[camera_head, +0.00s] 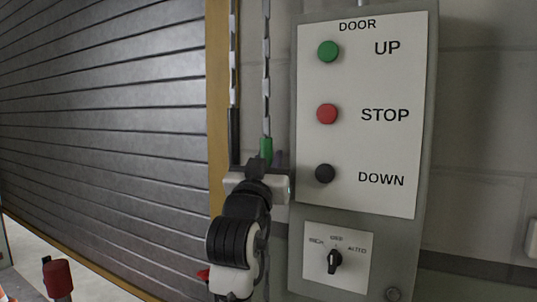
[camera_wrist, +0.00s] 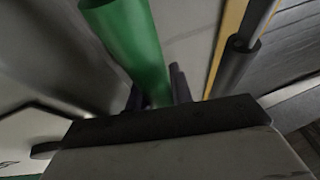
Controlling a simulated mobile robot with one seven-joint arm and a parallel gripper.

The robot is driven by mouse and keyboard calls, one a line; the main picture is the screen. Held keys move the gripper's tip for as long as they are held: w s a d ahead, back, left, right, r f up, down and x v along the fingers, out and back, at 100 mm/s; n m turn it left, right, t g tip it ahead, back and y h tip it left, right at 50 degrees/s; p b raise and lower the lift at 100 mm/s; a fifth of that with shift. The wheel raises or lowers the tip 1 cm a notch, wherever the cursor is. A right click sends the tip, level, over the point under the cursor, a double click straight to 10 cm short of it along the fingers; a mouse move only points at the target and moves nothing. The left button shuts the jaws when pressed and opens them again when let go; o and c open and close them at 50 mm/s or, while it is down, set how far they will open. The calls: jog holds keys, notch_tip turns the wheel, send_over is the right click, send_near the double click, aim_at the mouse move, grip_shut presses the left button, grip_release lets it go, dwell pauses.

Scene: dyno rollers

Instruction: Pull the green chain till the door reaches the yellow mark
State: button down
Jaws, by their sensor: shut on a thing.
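The green grip (camera_head: 265,148) hangs at the lower end of a pale linked chain in the head view. My gripper (camera_wrist: 158,92) is shut on it; the grip shows as a green tube (camera_wrist: 132,40) between the dark fingers in the wrist view. In the head view my gripper (camera_head: 262,166) hides the grip's lower part. A second chain with a black grip (camera_head: 234,135) hangs just left; it shows in the wrist view (camera_wrist: 240,62). The grey slatted door (camera_head: 100,100) fills the left, its lower edge above pale floor. I cannot make out a separate yellow mark.
A grey control box (camera_head: 360,120) with green, red and black buttons and a selector knob (camera_head: 334,261) stands close right of my gripper. A yellow upright (camera_head: 216,90) edges the door. A red-topped thing (camera_head: 58,279) is at lower left.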

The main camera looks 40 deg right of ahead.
notch_tip(320, 180, down, 7)
jog(key=b, duration=0.3)
jog(key=shift+f+b, duration=0.2)
jog(key=shift+b, duration=0.2)
jog(key=c, duration=1.2)
grip_release()
jog(key=shift+c, duration=0.2)
jog(key=shift+s+a, duration=0.1)
jog(key=b+v, duration=0.4)
jog(key=v, duration=0.9)
jog(key=shift+s+a+f, duration=0.2)
